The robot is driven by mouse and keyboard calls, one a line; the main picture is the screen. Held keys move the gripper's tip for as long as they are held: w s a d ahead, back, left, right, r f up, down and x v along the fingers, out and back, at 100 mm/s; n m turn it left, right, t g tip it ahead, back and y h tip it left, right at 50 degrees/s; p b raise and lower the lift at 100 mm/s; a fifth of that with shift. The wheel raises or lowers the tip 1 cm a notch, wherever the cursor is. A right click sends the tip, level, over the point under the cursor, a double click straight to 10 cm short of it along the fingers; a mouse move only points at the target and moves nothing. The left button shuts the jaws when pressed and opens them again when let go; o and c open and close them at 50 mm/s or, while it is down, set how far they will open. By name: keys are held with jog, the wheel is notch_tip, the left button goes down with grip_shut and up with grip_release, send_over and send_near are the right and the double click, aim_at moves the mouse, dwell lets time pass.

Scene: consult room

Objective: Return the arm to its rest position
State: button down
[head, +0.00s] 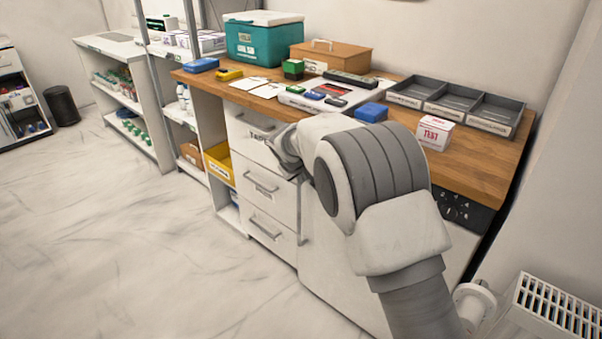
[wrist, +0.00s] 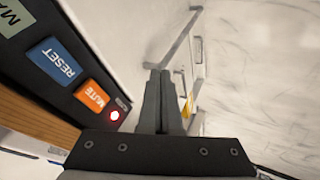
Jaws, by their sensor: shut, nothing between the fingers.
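My gripper shows in the wrist view (wrist: 158,75), with its two dark fingers together and nothing between them. In the head view my arm reaches forward to the front of the drawer cabinet (head: 262,183), and its bent elbow hides part of the cabinet. In the wrist view, a dark panel with a blue RESET button (wrist: 53,61), an orange MUTE button (wrist: 91,96) and a lit red light (wrist: 115,115) is close at the left of the fingers.
The wooden worktop (head: 483,165) holds a white box marked TEST (head: 434,133), a blue box (head: 371,112), a grey divided tray (head: 448,103), a teal cooler (head: 262,42) and a brown case (head: 331,57). A white radiator (head: 560,305) stands at lower right.

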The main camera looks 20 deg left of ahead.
jog(key=s+d+r+m, duration=0.25)
jog(key=d+r, duration=0.35)
jog(key=d, duration=0.3)
jog(key=s+d+r+m+h, duration=0.1)
jog(key=s+d+r, duration=0.4)
jog(key=d, duration=0.4)
jog(key=s+d+r+m, duration=0.2)
jog(key=d+r, duration=0.5)
jog(key=d, duration=0.2)
jog(key=s+d+m, duration=0.2)
jog(key=s+d, duration=0.3)
jog(key=s, duration=0.4)
jog(key=s+d+f+m+g, duration=0.1)
jog(key=s+d+m, duration=0.1)
jog(key=s+d, duration=0.45)
jog(key=s+d+m, duration=0.1)
jog(key=s+d, duration=0.2)
jog(key=s, duration=0.7)
notch_tip(320, 180, up, 21)
jog(key=p, duration=2.1)
jog(key=shift+s+d, duration=0.15)
jog(key=shift+s, duration=0.25)
